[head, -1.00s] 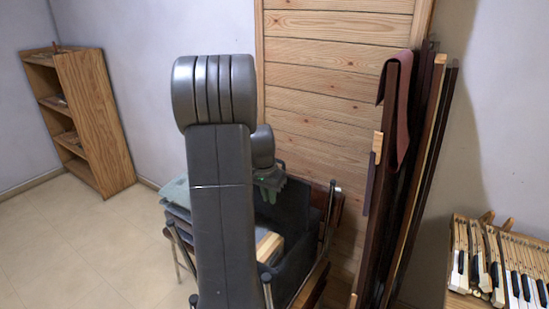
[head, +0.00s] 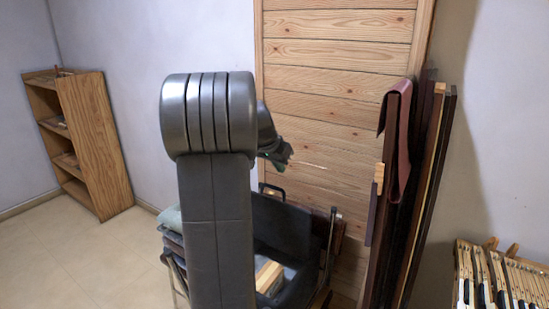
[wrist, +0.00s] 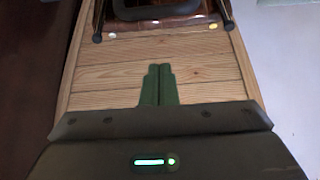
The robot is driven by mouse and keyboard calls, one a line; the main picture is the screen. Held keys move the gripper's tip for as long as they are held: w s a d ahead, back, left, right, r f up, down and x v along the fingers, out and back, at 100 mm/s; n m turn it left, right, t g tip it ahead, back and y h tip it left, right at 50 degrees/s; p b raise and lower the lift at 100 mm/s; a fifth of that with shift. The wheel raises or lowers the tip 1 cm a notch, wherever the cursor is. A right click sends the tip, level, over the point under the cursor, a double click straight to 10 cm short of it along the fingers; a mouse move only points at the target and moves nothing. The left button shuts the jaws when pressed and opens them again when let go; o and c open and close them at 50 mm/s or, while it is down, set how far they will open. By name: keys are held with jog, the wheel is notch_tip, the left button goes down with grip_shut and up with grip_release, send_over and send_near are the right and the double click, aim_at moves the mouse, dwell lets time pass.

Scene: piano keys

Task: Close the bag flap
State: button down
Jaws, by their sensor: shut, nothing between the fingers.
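A dark bag (head: 285,228) rests on a chair behind my arm in the head view. Its mouth is open and a pale wooden piece (head: 268,275) shows in it. I cannot clearly tell the flap from the bag's dark back panel. A black handle (head: 272,189) stands up at its back edge. My gripper (head: 287,157) is above the bag, apart from it, in front of the plank panel. In the wrist view its green fingers (wrist: 159,70) are together and empty. My arm hides the bag's left part.
The wooden plank panel (head: 335,105) stands close behind the bag. Dark boards with a maroon cloth (head: 403,150) lean at the right. Piano keys (head: 505,285) are at the lower right. A wooden shelf (head: 100,145) stands far left. Folded cloth (head: 170,220) lies left of the bag.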

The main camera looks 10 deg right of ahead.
jog(key=f, duration=0.1)
jog(key=s+a+f, duration=0.1)
jog(key=f, duration=0.1)
jog(key=shift+s+a+f+p, duration=0.25)
jog(key=shift+a+f+p, duration=0.05)
jog(key=shift+f+p, duration=0.1)
jog(key=shift+a+b, duration=0.1)
jog(key=shift+b, duration=0.25)
